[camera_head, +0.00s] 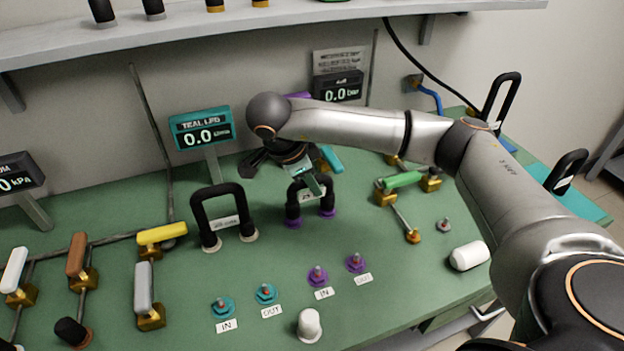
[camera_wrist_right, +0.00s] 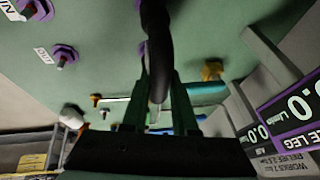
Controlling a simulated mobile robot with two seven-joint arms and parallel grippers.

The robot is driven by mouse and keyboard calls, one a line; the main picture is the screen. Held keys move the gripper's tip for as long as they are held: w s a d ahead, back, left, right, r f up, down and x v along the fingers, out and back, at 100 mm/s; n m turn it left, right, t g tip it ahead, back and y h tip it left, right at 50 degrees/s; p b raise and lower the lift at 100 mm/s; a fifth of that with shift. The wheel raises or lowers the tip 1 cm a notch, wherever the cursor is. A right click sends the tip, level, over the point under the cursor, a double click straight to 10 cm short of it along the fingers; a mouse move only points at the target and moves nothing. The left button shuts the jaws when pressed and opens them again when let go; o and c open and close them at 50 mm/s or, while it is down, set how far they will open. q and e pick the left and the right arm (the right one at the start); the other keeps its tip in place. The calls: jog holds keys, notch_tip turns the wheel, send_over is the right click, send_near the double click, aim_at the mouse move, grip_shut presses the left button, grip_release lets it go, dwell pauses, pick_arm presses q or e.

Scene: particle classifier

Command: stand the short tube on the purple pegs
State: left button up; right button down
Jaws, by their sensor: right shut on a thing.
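The short tube (camera_head: 293,205) is a black U-shaped tube with a white label and purple ends. It is upright, ends down, behind the purple pegs; whether its ends touch the bench I cannot tell. My right gripper (camera_head: 313,186) is shut on its top bar. In the right wrist view the tube (camera_wrist_right: 158,45) runs between the gripper's fingers (camera_wrist_right: 163,95). The purple IN peg (camera_head: 317,276) and purple OUT peg (camera_head: 355,262) stand bare on the green bench. The OUT peg also shows in the right wrist view (camera_wrist_right: 63,56). My left gripper is out of view.
A larger black U-tube (camera_head: 204,224) with white ends stands left of the short tube. Teal pegs (camera_head: 222,307) sit left of the purple ones. A green-handled valve (camera_head: 403,180) is to the right. A teal display (camera_head: 201,130) stands behind.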

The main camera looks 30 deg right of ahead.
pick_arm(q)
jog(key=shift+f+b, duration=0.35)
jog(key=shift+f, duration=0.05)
pick_arm(e)
jog(key=shift+f, duration=0.6)
jog(key=c, duration=1)
grip_release()
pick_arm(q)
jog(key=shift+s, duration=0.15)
pick_arm(e)
jog(key=o, duration=0.4)
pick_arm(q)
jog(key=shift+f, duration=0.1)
pick_arm(e)
jog(key=shift+v, duration=0.85)
pick_arm(q)
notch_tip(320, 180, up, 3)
jog(key=p, duration=0.2)
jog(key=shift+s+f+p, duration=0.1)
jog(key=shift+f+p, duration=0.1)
jog(key=shift+p, duration=0.15)
pick_arm(e)
jog(key=w+v, duration=0.1)
jog(key=v, duration=0.9)
jog(key=shift+s+r, duration=0.35)
jog(key=shift+s, duration=0.2)
